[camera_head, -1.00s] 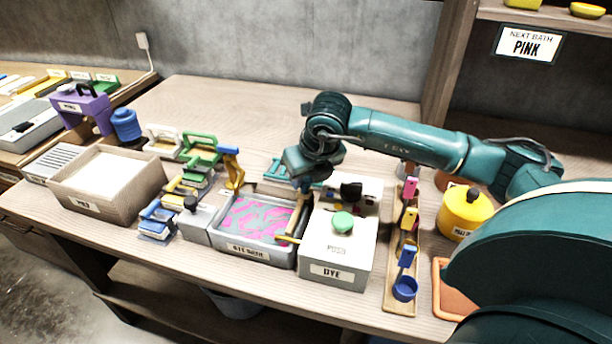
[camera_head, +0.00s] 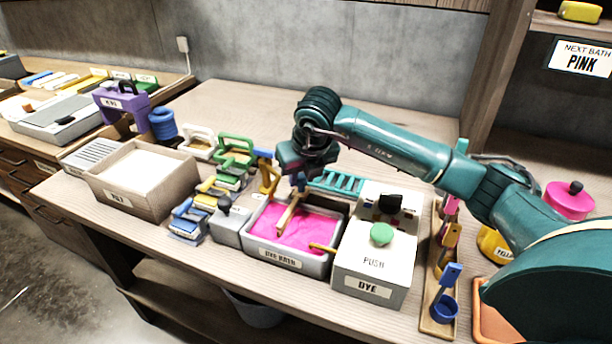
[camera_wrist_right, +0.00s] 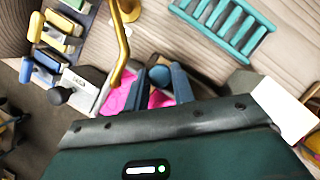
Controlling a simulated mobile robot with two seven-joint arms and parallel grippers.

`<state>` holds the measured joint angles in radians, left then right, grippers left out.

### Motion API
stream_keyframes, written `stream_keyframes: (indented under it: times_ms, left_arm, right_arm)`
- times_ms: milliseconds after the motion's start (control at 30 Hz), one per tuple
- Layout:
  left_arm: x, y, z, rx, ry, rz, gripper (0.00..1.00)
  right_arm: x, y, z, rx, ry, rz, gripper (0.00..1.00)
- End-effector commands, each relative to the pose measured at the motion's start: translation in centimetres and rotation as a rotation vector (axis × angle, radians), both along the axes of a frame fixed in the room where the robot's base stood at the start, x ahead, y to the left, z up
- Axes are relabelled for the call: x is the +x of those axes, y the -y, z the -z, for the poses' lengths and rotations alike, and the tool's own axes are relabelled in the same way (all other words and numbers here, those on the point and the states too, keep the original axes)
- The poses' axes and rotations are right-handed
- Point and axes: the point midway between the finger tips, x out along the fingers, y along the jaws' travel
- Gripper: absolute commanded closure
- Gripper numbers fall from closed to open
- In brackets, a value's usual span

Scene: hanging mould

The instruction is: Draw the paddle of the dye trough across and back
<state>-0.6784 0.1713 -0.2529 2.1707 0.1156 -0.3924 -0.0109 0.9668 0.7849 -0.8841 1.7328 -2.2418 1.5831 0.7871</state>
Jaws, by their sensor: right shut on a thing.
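The dye bath trough (camera_head: 283,258) stands on the bench, filled with evenly pink dye (camera_head: 305,230). Its wooden paddle (camera_head: 286,216) stands tilted in the dye, left of the trough's middle. My right gripper (camera_head: 298,184) is over the trough, shut on the top of the paddle. In the right wrist view a round blue knob (camera_wrist_right: 160,75) sits between the blue fingers of my right gripper (camera_wrist_right: 162,72), with pink dye behind. The paddle's lower part is hidden there. My left gripper is not in view.
The white dye box (camera_head: 366,265) with a green push button (camera_head: 381,234) stands right of the trough; its yellow spout (camera_head: 322,247) reaches over the rim. A yellow hook stand (camera_head: 268,178) and a teal rack (camera_head: 336,183) are behind. A grey block (camera_head: 230,226) is close left.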

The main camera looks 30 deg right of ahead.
Motion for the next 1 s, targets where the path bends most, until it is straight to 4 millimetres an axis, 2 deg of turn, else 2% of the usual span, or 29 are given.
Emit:
stream_keyframes:
  times_ms: [67,100,333,667,767,1000]
  left_arm:
    - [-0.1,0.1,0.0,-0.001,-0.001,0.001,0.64]
    - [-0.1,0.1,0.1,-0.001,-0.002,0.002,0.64]
    - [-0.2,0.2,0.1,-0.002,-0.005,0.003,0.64]
    - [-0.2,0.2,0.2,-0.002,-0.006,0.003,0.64]
    - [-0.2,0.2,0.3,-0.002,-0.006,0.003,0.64]
    - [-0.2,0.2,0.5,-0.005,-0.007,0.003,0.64]
  right_arm:
    - [0.3,-0.3,-0.2,0.009,0.015,-0.005,1.00]
    - [0.3,-0.3,-0.2,0.008,0.015,-0.006,0.73]
    - [0.2,-0.3,-0.2,0.008,0.012,-0.006,0.55]
    - [0.0,-0.2,-0.6,0.005,0.010,-0.004,0.54]
    - [-0.4,-0.2,-1.8,0.006,0.012,-0.005,0.54]
    - [-2.4,-0.4,-6.7,0.006,0.016,-0.006,0.54]
